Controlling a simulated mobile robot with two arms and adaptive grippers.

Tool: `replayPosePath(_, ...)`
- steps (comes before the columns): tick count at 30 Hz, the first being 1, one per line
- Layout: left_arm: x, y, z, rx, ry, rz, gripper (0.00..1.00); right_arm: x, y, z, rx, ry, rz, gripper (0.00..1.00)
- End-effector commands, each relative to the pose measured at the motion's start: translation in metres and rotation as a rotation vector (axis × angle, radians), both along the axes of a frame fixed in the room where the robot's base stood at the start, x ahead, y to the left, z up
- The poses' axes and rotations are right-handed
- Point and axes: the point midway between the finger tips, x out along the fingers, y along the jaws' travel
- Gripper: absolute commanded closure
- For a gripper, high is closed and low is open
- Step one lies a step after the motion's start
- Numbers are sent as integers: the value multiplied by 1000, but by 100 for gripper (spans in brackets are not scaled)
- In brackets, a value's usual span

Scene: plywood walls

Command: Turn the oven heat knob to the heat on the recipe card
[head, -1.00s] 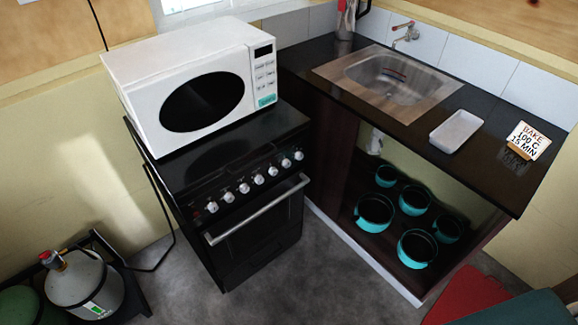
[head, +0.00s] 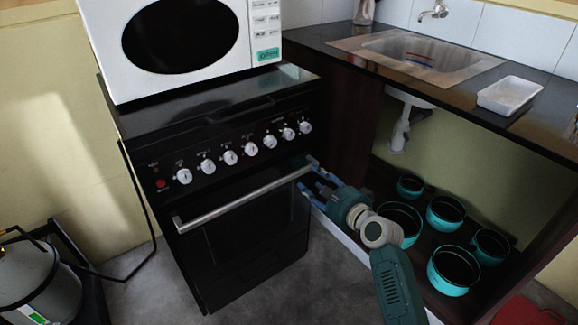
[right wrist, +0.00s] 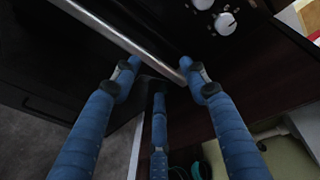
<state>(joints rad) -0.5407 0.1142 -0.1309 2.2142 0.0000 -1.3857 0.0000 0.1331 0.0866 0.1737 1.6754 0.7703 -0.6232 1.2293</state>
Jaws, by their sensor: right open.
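The black oven (head: 250,225) stands below the microwave. Its front panel carries a row of several white knobs (head: 230,157) with small markings too small to read. Two white knobs (right wrist: 226,23) also show at the top of the right wrist view. My right gripper (head: 312,182) is open and empty, its blue fingers near the right end of the oven's handle bar (head: 245,194), below the knobs. In the right wrist view the fingers (right wrist: 157,75) are spread near the silver bar; I cannot tell whether they touch it. The recipe card is out of view now. My left gripper is not in view.
A white microwave (head: 100,50) sits on the oven. To the right is a dark counter (head: 320,45) with a sink (head: 420,55) and a white tray (head: 510,95). Several teal pots (head: 447,212) stand below. A gas bottle (head: 25,280) is at the lower left.

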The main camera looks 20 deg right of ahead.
Motion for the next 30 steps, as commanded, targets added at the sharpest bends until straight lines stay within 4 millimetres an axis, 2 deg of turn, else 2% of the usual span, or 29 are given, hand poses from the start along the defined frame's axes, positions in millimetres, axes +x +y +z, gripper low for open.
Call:
replayPosePath(1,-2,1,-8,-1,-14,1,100,4,-1,9,72,-52,-3,56)
replayPosePath(3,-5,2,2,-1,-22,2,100,5,-2,38,158,-102,0,56)
replayPosePath(6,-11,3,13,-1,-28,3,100,2,-2,66,238,-147,8,56)
replayPosePath(9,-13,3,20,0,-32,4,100,2,-1,80,275,-165,15,56)
replayPosePath(14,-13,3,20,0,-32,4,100,14,3,84,284,-168,15,56)
replayPosePath(20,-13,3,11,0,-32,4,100,53,14,83,281,-167,16,56)
replayPosePath(25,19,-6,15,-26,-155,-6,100,83,22,83,279,-166,15,56)
replayPosePath(30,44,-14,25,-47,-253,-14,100,96,25,83,280,-166,14,56)
